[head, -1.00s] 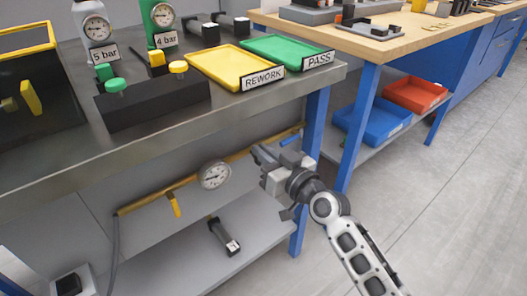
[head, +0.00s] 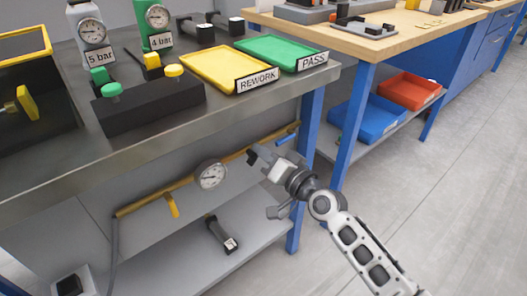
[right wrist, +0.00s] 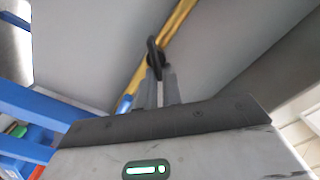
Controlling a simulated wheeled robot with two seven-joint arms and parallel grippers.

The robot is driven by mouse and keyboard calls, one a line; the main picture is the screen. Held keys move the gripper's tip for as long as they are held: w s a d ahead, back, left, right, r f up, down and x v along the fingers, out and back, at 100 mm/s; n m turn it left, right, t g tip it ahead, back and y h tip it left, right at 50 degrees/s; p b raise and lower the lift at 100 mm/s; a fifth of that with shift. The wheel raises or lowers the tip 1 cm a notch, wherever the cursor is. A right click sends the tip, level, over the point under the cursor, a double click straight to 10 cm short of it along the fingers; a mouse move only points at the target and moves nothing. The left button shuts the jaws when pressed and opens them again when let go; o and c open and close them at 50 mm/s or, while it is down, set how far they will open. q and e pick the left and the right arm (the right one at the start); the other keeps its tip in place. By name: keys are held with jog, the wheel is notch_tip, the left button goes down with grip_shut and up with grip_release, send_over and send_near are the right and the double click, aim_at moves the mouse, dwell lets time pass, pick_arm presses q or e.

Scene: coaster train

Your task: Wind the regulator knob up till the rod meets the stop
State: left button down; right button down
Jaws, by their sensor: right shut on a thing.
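A yellow pipe (head: 150,204) runs under the steel bench and carries a round white gauge (head: 211,175). My right gripper (head: 254,154) is at the pipe, to the right of the gauge. In the right wrist view, its two fingers (right wrist: 160,84) are shut on a dark knob (right wrist: 152,50) in front of the yellow pipe (right wrist: 176,22). The fingers hide part of the knob. I cannot make out the rod or the stop. The gauge needle is too small to read. My left gripper is not in view.
A yellow lever (head: 172,206) hangs from the pipe left of the gauge. A blue handle (head: 285,139) sits near its right end. The bench top (head: 60,165) is above, a grey lower shelf (head: 180,262) below, and a blue leg (head: 305,170) close on the right.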

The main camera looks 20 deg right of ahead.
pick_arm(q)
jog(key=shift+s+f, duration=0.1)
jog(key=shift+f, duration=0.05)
pick_arm(e)
jog(key=shift+s+a+f, duration=0.1)
jog(key=shift+a+f, duration=0.1)
jog(key=shift+f, duration=0.25)
jog(key=c, duration=1.6)
grip_release()
jog(key=shift+o, duration=0.2)
jog(key=shift+r, duration=0.15)
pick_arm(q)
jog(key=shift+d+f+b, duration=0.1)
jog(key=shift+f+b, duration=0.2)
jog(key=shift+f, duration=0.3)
pick_arm(e)
jog(key=v, duration=1.6)
jog(key=shift+r, duration=0.15)
